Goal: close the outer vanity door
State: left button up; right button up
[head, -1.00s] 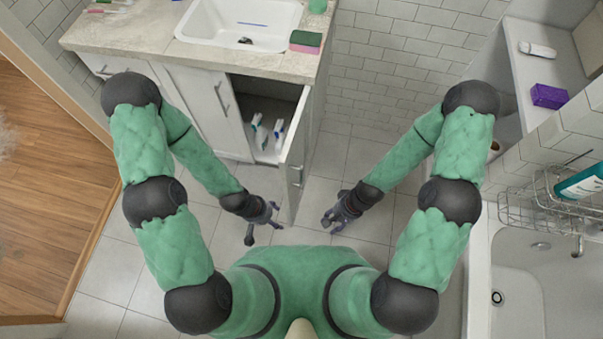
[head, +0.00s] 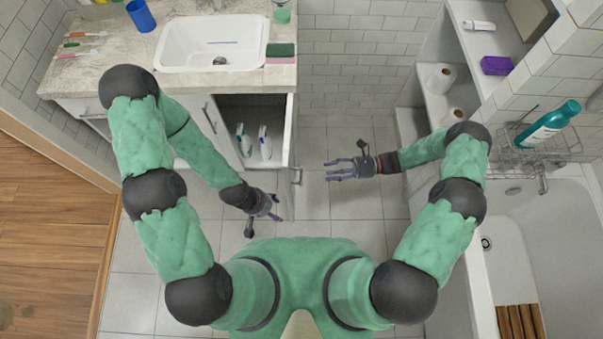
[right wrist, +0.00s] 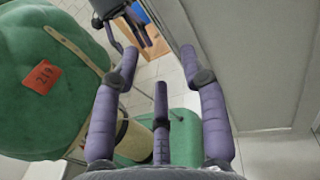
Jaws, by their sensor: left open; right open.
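The outer vanity door (head: 289,140) stands open, nearly edge-on in the head view, swung out from the right end of the vanity (head: 185,103). Its handle (head: 297,176) is on the side facing right. My right gripper (head: 333,169) is open and empty, to the right of the door, fingers pointing left towards the handle with a gap between. In the right wrist view its spread fingers (right wrist: 160,62) are beside a pale panel that looks like the door. My left gripper (head: 272,207) is open, left of the door's free end; whether it touches the door is unclear.
White bottles (head: 264,142) stand inside the open cabinet. A sink (head: 215,45) and a blue cup (head: 141,15) are on the counter. Shelves with paper rolls (head: 441,78) and a bathtub (head: 540,235) are at the right. Floor (head: 345,205) right of the door is clear.

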aim_at(301, 176)
jog(key=a, duration=0.3)
jog(key=s+a+b, duration=0.1)
jog(key=a, duration=0.6)
jog(key=shift+s+a, duration=0.25)
jog(key=shift+a, duration=0.05)
grip_shut()
